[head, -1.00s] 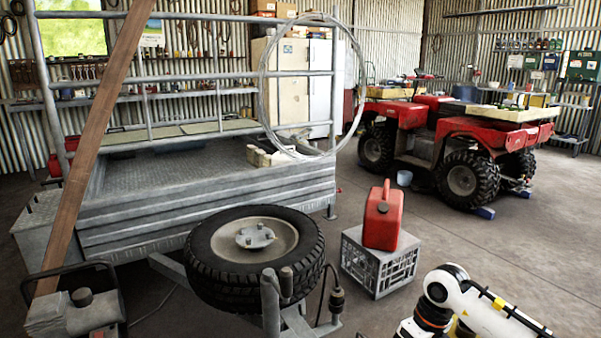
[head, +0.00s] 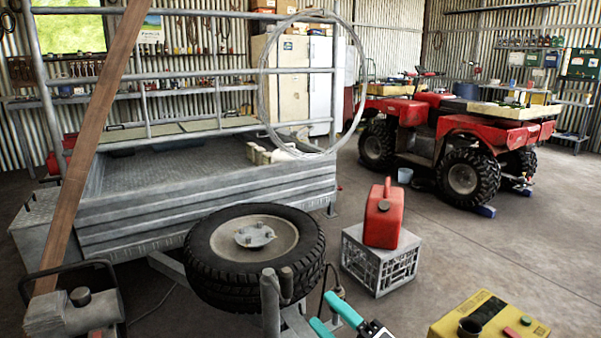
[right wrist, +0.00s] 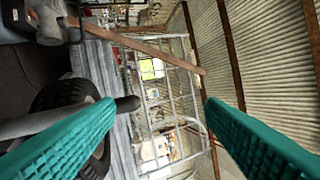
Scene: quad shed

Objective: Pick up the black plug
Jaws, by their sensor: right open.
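The black plug (head: 338,291) is mostly hidden in the head view; only a small dark part shows above my right gripper's fingertips, at the end of the dark cable beside the trailer hitch. My right gripper (head: 332,312) is open, its teal fingers spread at the bottom of the head view, right in front of the plug's place. In the right wrist view both fingers (right wrist: 160,115) are wide apart with nothing held. I cannot make out the plug there. My left gripper is not in view.
The spare tyre (head: 255,250) and grey hitch posts (head: 270,300) stand left of my right gripper. A red fuel can (head: 383,215) on a grey crate (head: 352,258) stands behind it. A yellow box (head: 490,318) is at lower right. Open floor lies at right.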

